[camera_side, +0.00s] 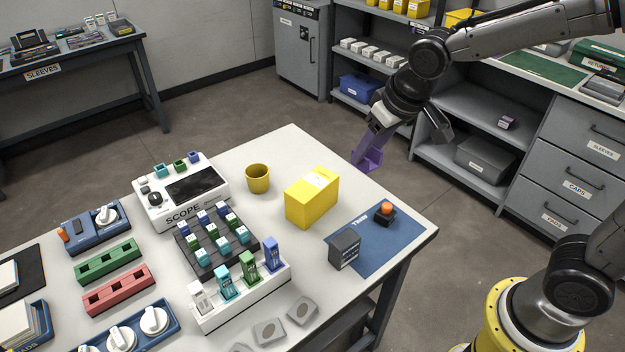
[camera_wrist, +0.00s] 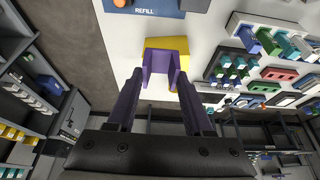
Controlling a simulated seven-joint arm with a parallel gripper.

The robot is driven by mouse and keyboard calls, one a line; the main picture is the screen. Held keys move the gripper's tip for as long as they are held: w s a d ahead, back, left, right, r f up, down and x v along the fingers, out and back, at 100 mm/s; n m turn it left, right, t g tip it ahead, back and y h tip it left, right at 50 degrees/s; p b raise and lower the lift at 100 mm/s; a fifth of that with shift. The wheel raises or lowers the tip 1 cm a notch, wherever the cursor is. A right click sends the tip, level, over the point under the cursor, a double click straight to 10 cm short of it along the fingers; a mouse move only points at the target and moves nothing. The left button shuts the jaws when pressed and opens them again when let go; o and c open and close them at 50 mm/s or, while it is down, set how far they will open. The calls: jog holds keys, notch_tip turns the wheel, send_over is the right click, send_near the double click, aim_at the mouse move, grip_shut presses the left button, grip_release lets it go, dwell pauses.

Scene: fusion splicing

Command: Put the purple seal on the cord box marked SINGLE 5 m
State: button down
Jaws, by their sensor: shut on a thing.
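The purple seal (camera_wrist: 162,60) is a U-shaped piece held between the fingertips of my gripper (camera_wrist: 160,82) in the wrist view. In the side view the seal (camera_side: 373,160) hangs from my gripper (camera_side: 368,150), in the air near the white table's back right edge. A yellow box (camera_side: 312,202) with a white label on top stands on the table to the left of and below the gripper in the side view. In the wrist view the yellow box (camera_wrist: 165,44) shows behind the seal, partly covered by it. I cannot read its label, so I cannot tell whether it is the SINGLE 5 m box.
A yellow cup (camera_side: 258,178) stands left of the box. A dark grey box (camera_side: 344,250) and an orange-topped item (camera_side: 385,211) stand on a blue mat (camera_side: 372,240). A scope (camera_side: 182,195) and a rack (camera_side: 240,297) fill the table's middle.

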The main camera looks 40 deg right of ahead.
jog(key=w+f, duration=0.3)
jog(key=w, duration=0.1)
jog(key=w+a+f, duration=0.1)
jog(key=w+f, duration=0.1)
jog(key=w, duration=0.2)
jog(key=w+a+f, duration=0.1)
jog(key=w+f, duration=0.2)
jog(key=w, duration=0.1)
jog(key=shift+w+a+f, duration=0.1)
jog(key=shift+w+f, duration=0.2)
jog(key=shift+w, duration=0.05)
jog(key=shift+x, duration=0.8)
jog(key=shift+w+f, duration=0.15)
jog(key=shift+f, duration=1.2)
jog(key=shift+f, duration=0.15)
jog(key=shift+c, duration=1.5)
grip_release()
